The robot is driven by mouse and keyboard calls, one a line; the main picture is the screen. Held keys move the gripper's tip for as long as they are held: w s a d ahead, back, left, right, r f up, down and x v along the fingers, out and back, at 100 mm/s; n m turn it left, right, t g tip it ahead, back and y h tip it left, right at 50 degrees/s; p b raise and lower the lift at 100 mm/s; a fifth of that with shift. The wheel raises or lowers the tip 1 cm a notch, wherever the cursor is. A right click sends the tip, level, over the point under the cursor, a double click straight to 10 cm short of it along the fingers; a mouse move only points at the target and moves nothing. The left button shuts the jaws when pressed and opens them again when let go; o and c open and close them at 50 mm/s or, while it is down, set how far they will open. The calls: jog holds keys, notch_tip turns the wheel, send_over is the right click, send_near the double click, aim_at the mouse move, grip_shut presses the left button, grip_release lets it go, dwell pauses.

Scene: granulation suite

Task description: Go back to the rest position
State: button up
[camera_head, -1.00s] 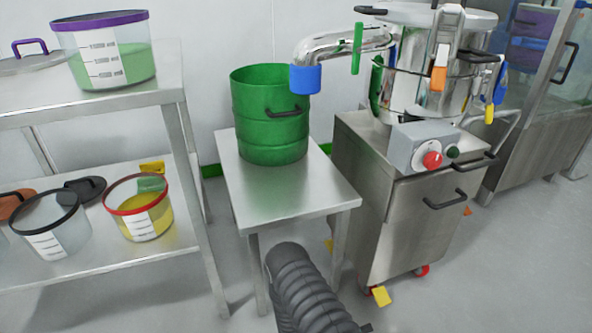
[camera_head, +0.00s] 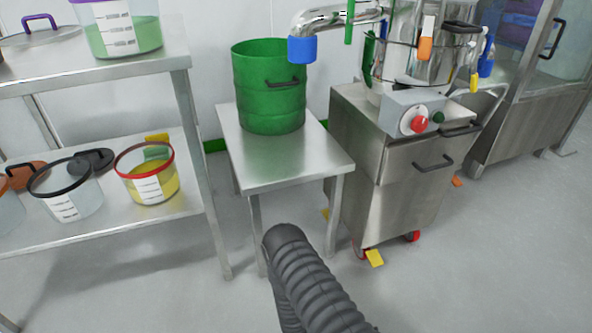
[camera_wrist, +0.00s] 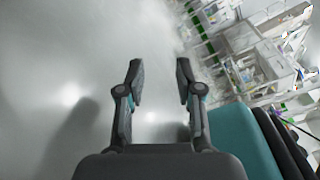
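My gripper (camera_wrist: 160,84) shows in the wrist view with its two fingers apart and nothing between them. Behind it are a pale blank surface and, at the right, a tilted, distant view of the room. In the head view the gripper itself is out of sight. Only a grey ribbed sleeve of my arm rises from the bottom edge, in front of the small steel table (camera_head: 285,165).
A green drum (camera_head: 268,100) stands on the small table. A steel machine cabinet (camera_head: 400,185) is to its right, with a blue-tipped pipe (camera_head: 302,48) over the drum. A shelf rack (camera_head: 100,225) with tubs is at left. Open floor (camera_head: 480,260) lies at right front.

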jog(key=s+a+r+m+g+y+p, duration=0.1)
jog(key=s+a+r+m+g+y, duration=0.2)
jog(key=r+m, duration=0.65)
jog(key=a+r+m+g+y+p, duration=0.1)
jog(key=a+r+m+y, duration=0.2)
jog(key=r+m+y, duration=0.7)
jog(key=s+a+r+m+g+p, duration=0.1)
jog(key=s+a+r+m+g, duration=0.35)
jog(key=r, duration=1.05)
jog(key=s+d+r+m+t+y+p, duration=0.1)
jog(key=r+t, duration=0.5)
jog(key=r, duration=0.7)
jog(key=s+d+r+m+t+y+p, duration=0.2)
jog(key=r+m+t, duration=0.3)
jog(key=r, duration=0.8)
jog(key=shift+s+d+m+t+y+p, duration=0.3)
jog(key=shift+d+m+t+y, duration=0.1)
jog(key=shift+d+y, duration=0.15)
